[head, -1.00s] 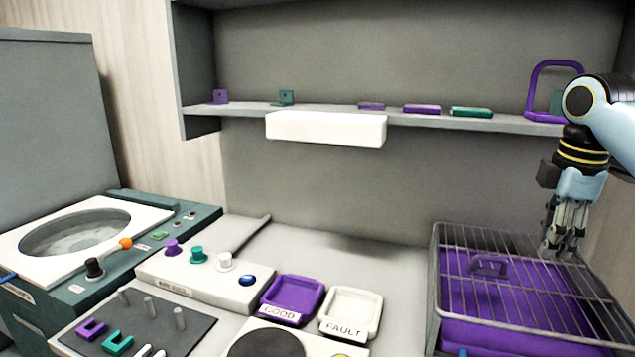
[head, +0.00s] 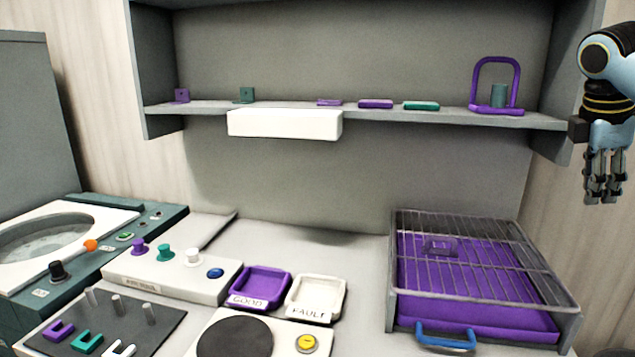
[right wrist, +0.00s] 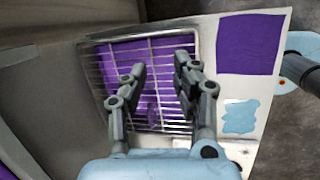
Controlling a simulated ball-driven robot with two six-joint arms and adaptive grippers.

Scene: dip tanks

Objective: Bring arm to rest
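My right gripper (head: 604,200) hangs pointing down at the right edge of the head view, right of the shelf end and clear of everything. In the right wrist view its two fingers (right wrist: 158,78) are apart with nothing between them, above the wire-topped tank. The purple dip tank (head: 478,318) stands at the right of the bench under a wire rack (head: 470,255). A small purple piece (head: 440,246) shows at the rack, and a blue handle (head: 445,338) is on its front. My left gripper is not in view.
The shelf (head: 400,115) carries several small purple and green pieces and a purple looped stand (head: 497,88). A purple GOOD tray (head: 259,286) and a white FAULT tray (head: 316,296) lie on the bench. A round basin (head: 50,235) is at left.

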